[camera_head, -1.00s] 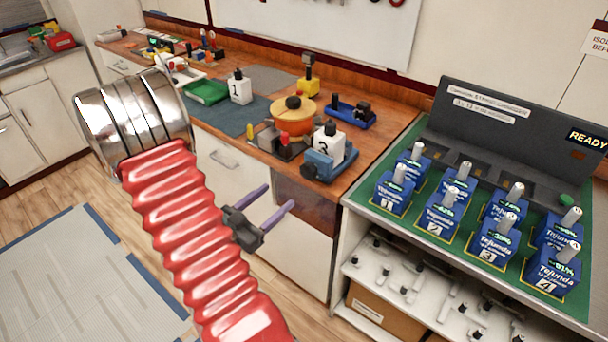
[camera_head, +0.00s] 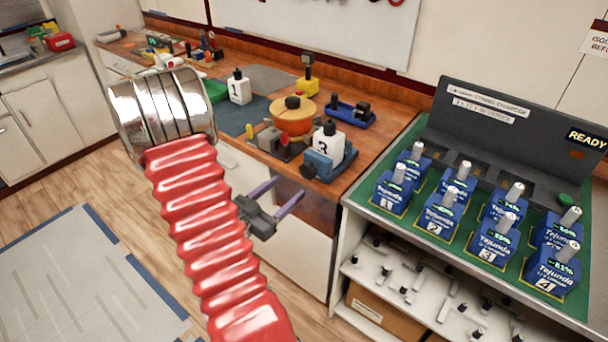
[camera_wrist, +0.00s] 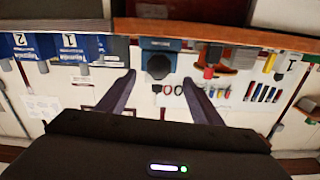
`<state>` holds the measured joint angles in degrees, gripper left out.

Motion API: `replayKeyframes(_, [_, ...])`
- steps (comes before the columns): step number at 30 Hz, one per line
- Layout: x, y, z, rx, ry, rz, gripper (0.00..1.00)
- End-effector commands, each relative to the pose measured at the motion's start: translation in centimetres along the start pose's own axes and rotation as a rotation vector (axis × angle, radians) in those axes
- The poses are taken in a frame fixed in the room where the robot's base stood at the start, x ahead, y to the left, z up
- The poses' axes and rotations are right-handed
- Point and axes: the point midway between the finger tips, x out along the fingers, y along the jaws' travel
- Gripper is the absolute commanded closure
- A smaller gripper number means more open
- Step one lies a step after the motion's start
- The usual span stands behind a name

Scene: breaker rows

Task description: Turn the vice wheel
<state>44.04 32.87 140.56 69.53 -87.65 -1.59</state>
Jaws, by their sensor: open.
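The blue vice (camera_head: 322,164) stands at the front edge of the wooden bench, with a white block marked 3 (camera_head: 326,143) at it. Its dark round wheel (camera_head: 309,171) faces out over the bench edge. In the wrist view, which looks upside down, the vice (camera_wrist: 160,44) and its wheel (camera_wrist: 158,67) show between my fingers. My gripper (camera_head: 288,188) is open and empty, in front of the bench and below the wheel in the head view. Its fingers (camera_wrist: 158,77) lie either side of the wheel in the wrist view; I see no contact.
An orange pot-like thing (camera_head: 292,119) and a small grey vice-like device (camera_head: 270,139) stand left of the vice. A blue tray (camera_head: 352,116) lies behind. Several blue Tejunda batteries (camera_head: 437,220) stand on the green-topped bench at right. The floor at left is open.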

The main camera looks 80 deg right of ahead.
Motion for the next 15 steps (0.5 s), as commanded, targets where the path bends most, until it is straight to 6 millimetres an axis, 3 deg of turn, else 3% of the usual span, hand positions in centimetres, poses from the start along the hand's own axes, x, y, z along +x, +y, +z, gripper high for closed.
replayKeyframes(15, [6.0,0.1,0.0,0.0,0.0,0.002,0.4])
